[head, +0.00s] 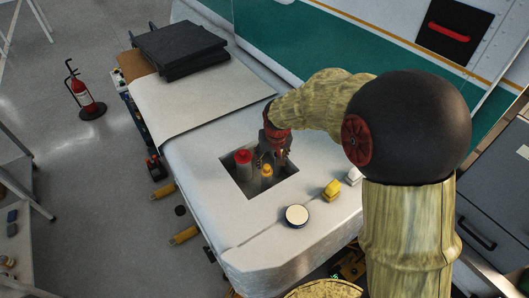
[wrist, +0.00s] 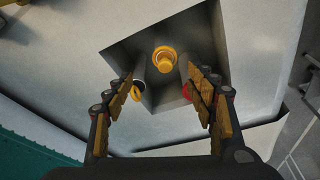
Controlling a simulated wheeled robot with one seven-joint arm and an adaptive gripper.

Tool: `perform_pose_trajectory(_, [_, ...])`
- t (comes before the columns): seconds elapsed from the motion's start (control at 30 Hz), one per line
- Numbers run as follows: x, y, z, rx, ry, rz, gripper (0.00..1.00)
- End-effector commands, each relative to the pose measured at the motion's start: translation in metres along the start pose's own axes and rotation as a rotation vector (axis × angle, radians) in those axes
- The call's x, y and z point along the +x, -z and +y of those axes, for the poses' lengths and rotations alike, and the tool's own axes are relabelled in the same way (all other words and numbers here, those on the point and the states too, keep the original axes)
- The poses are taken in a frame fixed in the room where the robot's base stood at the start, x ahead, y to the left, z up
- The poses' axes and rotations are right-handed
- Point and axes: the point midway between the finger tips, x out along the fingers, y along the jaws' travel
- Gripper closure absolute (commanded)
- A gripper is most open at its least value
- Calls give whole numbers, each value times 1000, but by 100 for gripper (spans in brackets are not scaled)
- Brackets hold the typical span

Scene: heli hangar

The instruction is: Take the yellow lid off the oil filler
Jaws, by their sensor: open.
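The yellow lid (head: 267,170) sits on top of a light filler neck in a square recess (head: 236,184) of the white panel. In the wrist view the lid (wrist: 165,59) shows as a round yellow cap with a narrower top, beyond the fingertips. My gripper (head: 274,150) is over the recess, close to the lid. In the wrist view my gripper (wrist: 160,85) is open, with its wooden-looking finger pads spread to either side and nothing between them. The lower part of the filler is hard to make out in the dark recess.
A red-topped cylinder (head: 243,159) stands in the recess beside the filler. A yellow-edged dark ring (wrist: 137,92) is near the left finger. Dark pads (head: 180,48) lie behind.

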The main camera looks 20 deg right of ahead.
Motion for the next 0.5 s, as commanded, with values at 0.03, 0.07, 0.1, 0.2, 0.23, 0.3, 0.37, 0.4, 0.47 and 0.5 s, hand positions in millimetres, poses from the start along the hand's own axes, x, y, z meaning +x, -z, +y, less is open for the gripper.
perform_pose_trajectory(0.03, [-1,3,0,1,-1,-6,44])
perform_pose_trajectory(0.07, [0,4,0,1,-1,-7,44])
perform_pose_trajectory(0.1, [2,6,0,2,-1,-8,44])
perform_pose_trajectory(0.2, [9,6,0,2,-1,-11,44])
perform_pose_trajectory(0.23, [12,6,0,2,-1,-12,44])
perform_pose_trajectory(0.3, [20,5,-1,2,-1,-12,44])
perform_pose_trajectory(0.37, [27,5,-1,2,-1,-13,44])
perform_pose_trajectory(0.4, [31,5,-1,2,-1,-13,44])
perform_pose_trajectory(0.47, [35,5,-2,2,-1,-12,44])
perform_pose_trajectory(0.5, [39,4,-3,1,-1,-12,44])
